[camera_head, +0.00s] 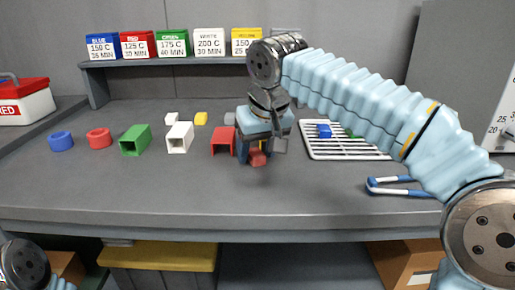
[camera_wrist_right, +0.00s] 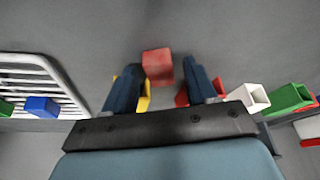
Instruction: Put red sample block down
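The red sample block (camera_head: 258,157) is at the grey bench top, just below my right gripper (camera_head: 262,152) in the head view. In the right wrist view the red block (camera_wrist_right: 158,65) sits between the two dark blue fingertips of the right gripper (camera_wrist_right: 162,72). A narrow gap shows between the block and the right-hand finger, so the gripper looks open around it. Whether the other finger touches the block is unclear. My left gripper is out of view; only a joint of my left arm shows at the lower left corner.
A red square tube (camera_head: 222,141) stands close left of the right gripper. A white tube (camera_head: 180,137), green tube (camera_head: 135,140), red ring (camera_head: 98,138) and blue ring (camera_head: 61,141) lie further left. A wire rack (camera_head: 345,153) and blue-handled tool (camera_head: 400,187) are right. The front bench is clear.

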